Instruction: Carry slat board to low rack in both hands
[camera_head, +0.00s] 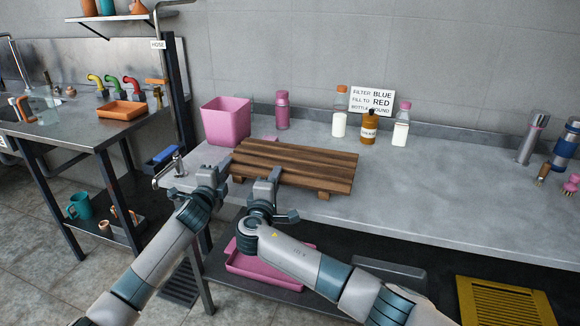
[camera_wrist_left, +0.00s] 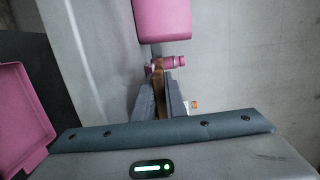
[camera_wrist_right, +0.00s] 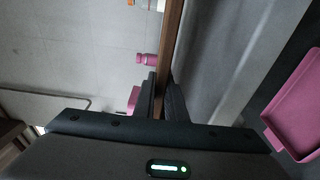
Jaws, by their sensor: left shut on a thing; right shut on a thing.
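The slat board (camera_head: 295,165), brown wood with several slats and small feet, is level at the front left of the grey counter. I cannot tell whether its feet touch the counter. My left gripper (camera_head: 222,172) is shut on its front edge near the left end. My right gripper (camera_head: 274,178) is shut on the same edge nearer the middle. The board shows edge-on between the fingers in the left wrist view (camera_wrist_left: 160,92) and the right wrist view (camera_wrist_right: 168,50). I cannot tell which shelf is the low rack.
A pink bin (camera_head: 226,122) and pink bottle (camera_head: 282,110) stand behind the board. Several bottles stand near a sign (camera_head: 372,101). Below are a pink tray (camera_head: 262,268) and a yellow grate (camera_head: 505,302). A side table (camera_head: 60,125) stands left.

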